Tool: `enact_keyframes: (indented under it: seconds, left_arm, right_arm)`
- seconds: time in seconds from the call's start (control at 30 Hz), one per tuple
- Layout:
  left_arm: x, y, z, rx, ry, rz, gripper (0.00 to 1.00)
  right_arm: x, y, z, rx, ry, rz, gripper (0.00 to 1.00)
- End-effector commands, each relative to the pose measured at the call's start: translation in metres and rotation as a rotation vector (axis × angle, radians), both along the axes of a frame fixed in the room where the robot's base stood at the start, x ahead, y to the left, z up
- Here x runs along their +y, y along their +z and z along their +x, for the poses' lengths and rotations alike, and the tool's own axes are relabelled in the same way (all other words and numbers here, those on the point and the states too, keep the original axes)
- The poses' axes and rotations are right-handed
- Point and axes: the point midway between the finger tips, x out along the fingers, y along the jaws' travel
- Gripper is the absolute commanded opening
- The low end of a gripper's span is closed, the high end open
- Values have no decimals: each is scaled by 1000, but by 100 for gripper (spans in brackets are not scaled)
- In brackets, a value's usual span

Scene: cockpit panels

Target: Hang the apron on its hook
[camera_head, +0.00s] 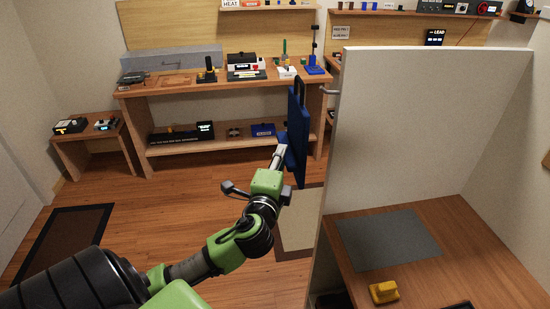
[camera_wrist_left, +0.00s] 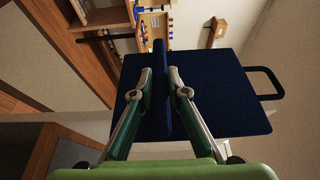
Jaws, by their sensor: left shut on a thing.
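The apron (camera_head: 297,140) is a stiff dark blue panel with a black loop (camera_head: 299,88) at its top. My left gripper (camera_head: 281,156) is shut on it, holding it upright and clear of the floor. In the left wrist view the fingers (camera_wrist_left: 160,78) pinch a raised blue ridge on the apron (camera_wrist_left: 220,108), and the loop (camera_wrist_left: 281,84) sticks out to the right. A small grey peg (camera_head: 331,91), which looks like the hook, juts from the partition's left edge near its top. The loop appears left of the peg; I cannot tell the depth gap. My right gripper is not in view.
The pale partition (camera_head: 420,130) stands right of the apron. A workbench (camera_head: 220,88) holding several devices stands at the back. The wooden floor (camera_head: 150,190) at left is mostly open.

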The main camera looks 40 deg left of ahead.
Motion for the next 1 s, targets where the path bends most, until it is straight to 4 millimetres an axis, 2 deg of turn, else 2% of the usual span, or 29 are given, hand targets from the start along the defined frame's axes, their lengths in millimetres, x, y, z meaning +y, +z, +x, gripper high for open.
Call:
enact_keyframes:
  seconds: [0.13, 0.27, 0.53, 0.7, 1.0]
  left_arm:
    - [-6, 1, 7, -5, -1, 1, 0]
    - [-11, 0, 13, -4, -1, 2, 0]
    - [-21, -2, 25, -4, 0, 1, 0]
    - [-28, -2, 33, -5, -1, 1, 0]
    - [-39, -4, 46, -4, 0, 1, 0]
  right_arm:
    - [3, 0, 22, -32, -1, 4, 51]
    - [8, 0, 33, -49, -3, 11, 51]
    - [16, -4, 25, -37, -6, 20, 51]
    - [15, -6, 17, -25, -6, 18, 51]
    - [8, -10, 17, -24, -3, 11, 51]
